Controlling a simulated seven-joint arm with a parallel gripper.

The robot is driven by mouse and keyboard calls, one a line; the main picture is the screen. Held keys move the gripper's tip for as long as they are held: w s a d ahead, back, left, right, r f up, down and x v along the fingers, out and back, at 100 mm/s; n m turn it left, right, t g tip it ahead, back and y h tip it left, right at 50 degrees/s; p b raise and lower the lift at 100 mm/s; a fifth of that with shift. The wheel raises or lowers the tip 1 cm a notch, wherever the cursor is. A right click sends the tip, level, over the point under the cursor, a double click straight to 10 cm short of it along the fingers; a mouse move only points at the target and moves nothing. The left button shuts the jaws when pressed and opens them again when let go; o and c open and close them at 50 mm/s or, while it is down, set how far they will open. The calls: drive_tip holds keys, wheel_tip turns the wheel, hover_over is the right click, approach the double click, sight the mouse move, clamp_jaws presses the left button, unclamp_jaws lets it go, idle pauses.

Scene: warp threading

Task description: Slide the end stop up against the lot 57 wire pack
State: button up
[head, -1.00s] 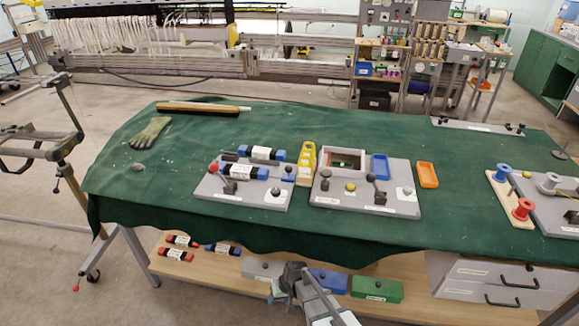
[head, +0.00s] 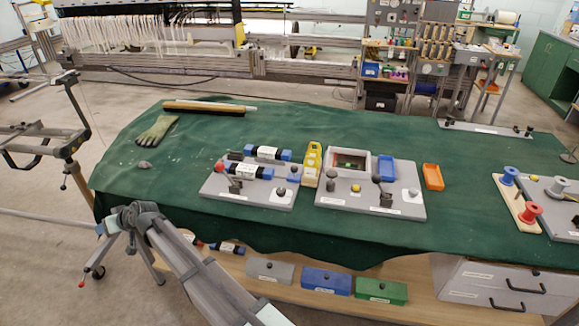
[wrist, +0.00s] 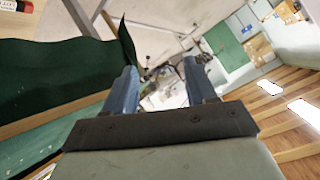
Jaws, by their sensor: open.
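On the grey plate (head: 272,198) at the left of the bench lie two dark wire packs with blue ends and white labels, a rear pack (head: 268,153) and a front pack (head: 250,172). Their lot numbers are too small to read. A blue block with a black knob (head: 293,176), seemingly the end stop, sits right of the front pack; I cannot tell whether they touch. A red-knobbed lever (head: 220,168) stands at the left. My gripper (wrist: 159,68) is open and empty, apart from the plate.
A yellow block (head: 312,165) stands right of the plate, then a second grey plate (head: 330,200) with an open box, blue bin and lever. An orange tray (head: 433,177) lies beyond. A glove (head: 157,130) and brush (head: 210,108) lie back left. The lower shelf holds lidded boxes (head: 326,281).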

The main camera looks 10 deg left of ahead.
drive_tip(key=a+r+y, duration=0.2)
drive_tip(key=a+r, duration=0.5)
drive_tip(key=r, duration=0.5)
drive_tip(key=w+d+r+m+t, duration=0.15)
drive_tip(key=w+d, duration=0.25)
drive_tip(key=w, duration=0.4)
drive_tip(key=w+d+r+m, duration=0.2)
drive_tip(key=w+d+r, duration=0.15)
drive_tip(key=w, duration=0.45)
drive_tip(key=w+d+r+m, duration=0.2)
drive_tip(key=w+d, duration=0.2)
drive_tip(key=w, duration=0.4)
drive_tip(key=m+g+h, duration=0.2)
drive_tip(key=m+h, duration=0.6)
drive_tip(key=h, duration=0.3)
approach(295, 166)
drive_tip(key=x, duration=0.9)
drive_tip(key=shift+a+f, duration=0.1)
drive_tip(key=shift+f, duration=0.3)
